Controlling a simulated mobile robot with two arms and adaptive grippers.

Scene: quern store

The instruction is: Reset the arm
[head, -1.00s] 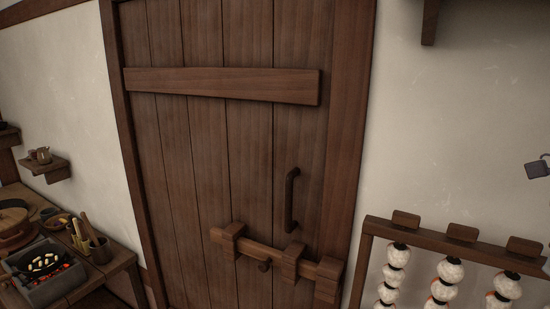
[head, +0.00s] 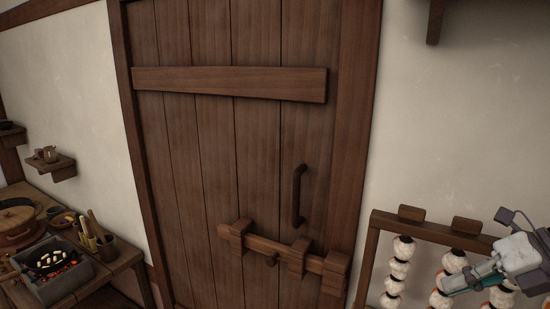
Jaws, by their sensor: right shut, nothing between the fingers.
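My right gripper (head: 457,287) shows at the lower right of the head view, with its arm coming in from the right edge. Its fingers point left and are shut, with nothing seen between them. It appears in front of a wooden rack of white, round strung items and hides part of them. My left gripper is not in view.
A plank door (head: 215,190) with a dark handle (head: 298,195) and a wooden sliding bolt (head: 275,250) fills the middle. The rack (head: 385,225) stands right of it.

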